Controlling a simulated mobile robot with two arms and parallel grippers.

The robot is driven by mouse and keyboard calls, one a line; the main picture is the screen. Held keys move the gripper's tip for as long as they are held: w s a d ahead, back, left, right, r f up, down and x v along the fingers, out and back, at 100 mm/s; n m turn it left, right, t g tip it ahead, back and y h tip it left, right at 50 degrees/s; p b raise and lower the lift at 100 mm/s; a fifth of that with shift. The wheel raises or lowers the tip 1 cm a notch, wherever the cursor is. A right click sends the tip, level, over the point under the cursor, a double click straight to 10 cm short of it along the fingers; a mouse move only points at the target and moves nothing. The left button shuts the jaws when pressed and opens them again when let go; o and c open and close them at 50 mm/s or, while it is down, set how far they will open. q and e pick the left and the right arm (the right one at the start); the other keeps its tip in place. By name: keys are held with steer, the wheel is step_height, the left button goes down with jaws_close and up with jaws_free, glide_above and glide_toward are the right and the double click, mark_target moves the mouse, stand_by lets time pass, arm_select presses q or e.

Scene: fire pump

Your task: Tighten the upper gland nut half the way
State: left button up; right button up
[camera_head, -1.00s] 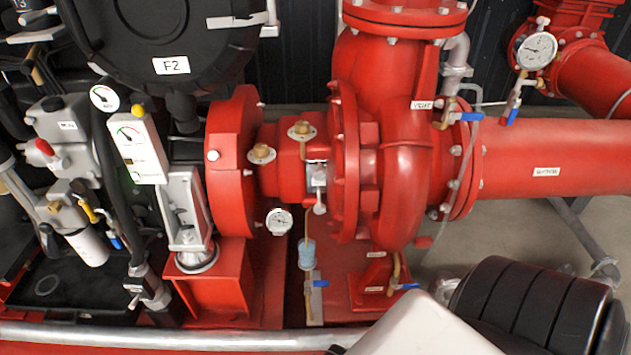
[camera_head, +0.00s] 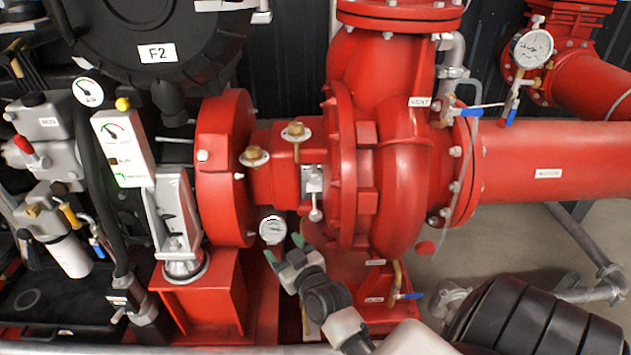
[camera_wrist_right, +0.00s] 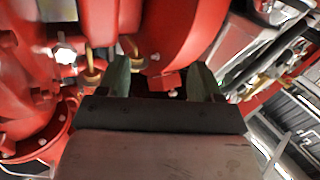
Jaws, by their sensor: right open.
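The silver gland fitting (camera_head: 314,180) sits in an opening between the red bearing housing (camera_head: 272,175) and the round pump casing (camera_head: 400,180). A pale knob-like piece (camera_head: 316,214) shows just below it. I cannot tell for certain which part is the upper gland nut. My right gripper (camera_head: 284,250) is open and empty, below and left of the fitting and apart from it. In the right wrist view, the open green-tipped fingers (camera_wrist_right: 162,75) point at red castings, with a silver hex-like piece (camera_wrist_right: 66,55) to their left. My left gripper is not in view.
A small dial gauge (camera_head: 272,230) is just above my right fingertips. Two brass caps (camera_head: 254,156) (camera_head: 296,132) stand on the housing. A blue-handled valve (camera_head: 408,296) is at the lower right. A red pedestal (camera_head: 205,298) is on the left.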

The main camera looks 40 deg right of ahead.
steer(key=w+d+r+m+t+h, duration=0.1)
steer(key=d+r+m+t+h, duration=0.15)
steer(key=d+h, duration=0.35)
steer(key=m+g+h, duration=0.3)
steer(key=m+h, duration=0.2)
steer(key=h, duration=0.1)
glide_toward(316, 181)
steer(key=shift+t, duration=0.25)
steer(key=x, duration=0.9)
steer(key=shift+w+d+f, duration=0.1)
steer(key=shift+f, duration=0.1)
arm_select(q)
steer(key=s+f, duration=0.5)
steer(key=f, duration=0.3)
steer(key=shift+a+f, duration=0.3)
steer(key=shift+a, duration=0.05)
arm_select(e)
steer(key=shift+w+d+r, duration=0.3)
steer(key=shift+w+d, duration=0.1)
steer(key=shift+w, duration=0.1)
steer(key=shift+c, duration=0.3)
steer(key=c, duration=0.9)
steer(key=shift+o, duration=0.2)
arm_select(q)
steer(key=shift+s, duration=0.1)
arm_select(e)
steer(key=shift+m, duration=0.25)
